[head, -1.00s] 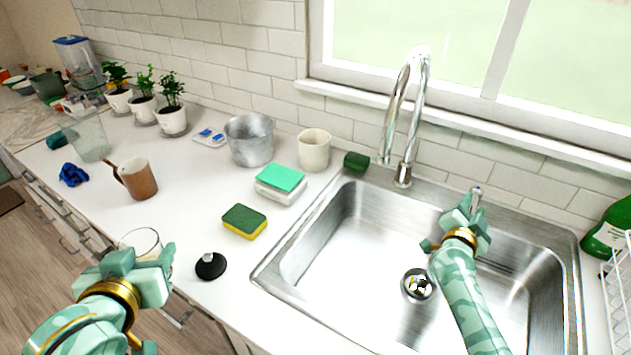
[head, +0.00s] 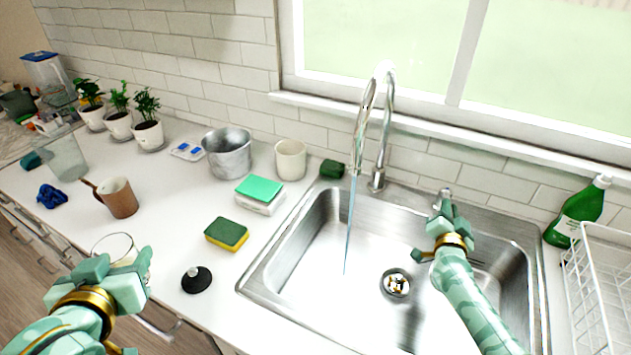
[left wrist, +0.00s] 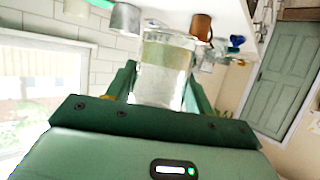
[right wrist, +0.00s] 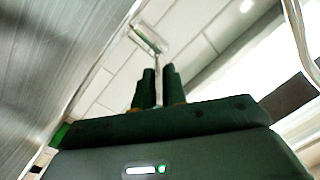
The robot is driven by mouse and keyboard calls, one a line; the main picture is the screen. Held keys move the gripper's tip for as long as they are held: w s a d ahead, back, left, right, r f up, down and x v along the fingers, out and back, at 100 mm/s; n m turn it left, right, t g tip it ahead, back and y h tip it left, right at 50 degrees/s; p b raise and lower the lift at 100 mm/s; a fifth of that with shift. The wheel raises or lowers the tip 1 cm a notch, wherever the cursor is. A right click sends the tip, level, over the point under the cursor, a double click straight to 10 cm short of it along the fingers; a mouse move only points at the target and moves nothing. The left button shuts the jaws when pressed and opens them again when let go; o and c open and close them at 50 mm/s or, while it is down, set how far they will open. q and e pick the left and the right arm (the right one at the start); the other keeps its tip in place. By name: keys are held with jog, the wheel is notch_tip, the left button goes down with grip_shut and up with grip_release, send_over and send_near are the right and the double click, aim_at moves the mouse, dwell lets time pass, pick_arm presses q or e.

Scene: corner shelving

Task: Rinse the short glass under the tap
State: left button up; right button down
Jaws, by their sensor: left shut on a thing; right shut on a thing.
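The short glass (head: 113,245) is clear and held by my left gripper (head: 122,280) at the lower left, over the counter's front edge. In the left wrist view the glass (left wrist: 163,72) sits between the fingers. The chrome tap (head: 387,125) arches over the sink (head: 315,255), and a thin stream of water (head: 349,225) falls from its spout into the basin. My right gripper (head: 447,222) is shut on the tap lever (head: 443,193) behind the sink. The lever (right wrist: 148,40) also shows beyond the fingers in the right wrist view. The glass is well left of the stream.
A sponge (head: 226,234) and a black stopper (head: 196,280) lie between the glass and the sink. A brown mug (head: 118,198), metal pot (head: 228,153), cream cup (head: 291,160) and potted plants stand behind. A green bottle (head: 577,212) and white rack (head: 592,285) are at the right.

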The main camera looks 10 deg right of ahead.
aim_at(120, 241)
pick_arm(q)
jog(key=shift+a+f, duration=0.1)
pick_arm(e)
jog(key=c, duration=1.4)
grip_release()
jog(key=shift+c, duration=0.2)
